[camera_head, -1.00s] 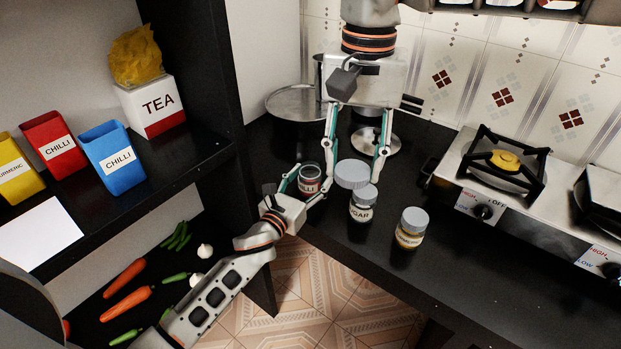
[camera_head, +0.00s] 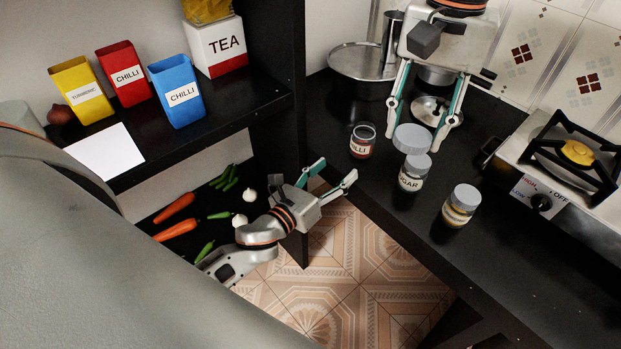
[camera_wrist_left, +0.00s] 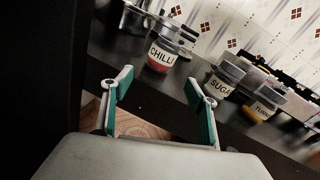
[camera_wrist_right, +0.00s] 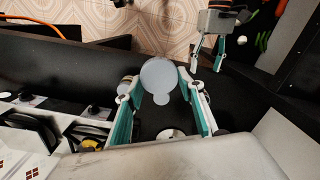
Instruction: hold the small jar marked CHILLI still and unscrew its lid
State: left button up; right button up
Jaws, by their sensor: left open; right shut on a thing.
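The small CHILLI jar (camera_head: 362,142) stands upright on the black counter, its top open and reddish contents showing. It also shows in the left wrist view (camera_wrist_left: 162,58). The lid also shows between the fingers in the right wrist view (camera_wrist_right: 158,74). My left gripper (camera_head: 333,172) is open and empty, apart from the CHILLI jar, to its lower left beyond the counter edge.
The SUGAR jar (camera_head: 413,173) and a yellow-filled jar (camera_head: 461,206), both lidded, stand right of the CHILLI jar. The stove (camera_head: 575,165) is at the right, a large pan (camera_head: 361,60) at the back. A dark shelf unit holds spice boxes and a TEA box (camera_head: 218,47).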

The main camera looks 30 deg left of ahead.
pick_arm(q)
jog(key=s+d+f+n+g, duration=0.1)
jog(key=s+f+n+g, duration=0.2)
jog(key=s+f+n, duration=0.7)
jog(key=s+d+f+n+g, duration=0.1)
jog(key=s+f+n+g, duration=0.2)
jog(key=s+f+n, duration=0.7)
jog(key=n, duration=1.1)
jog(key=shift+s+f+g, duration=0.2)
jog(key=shift+f+g, duration=0.05)
jog(key=shift+g, duration=0.05)
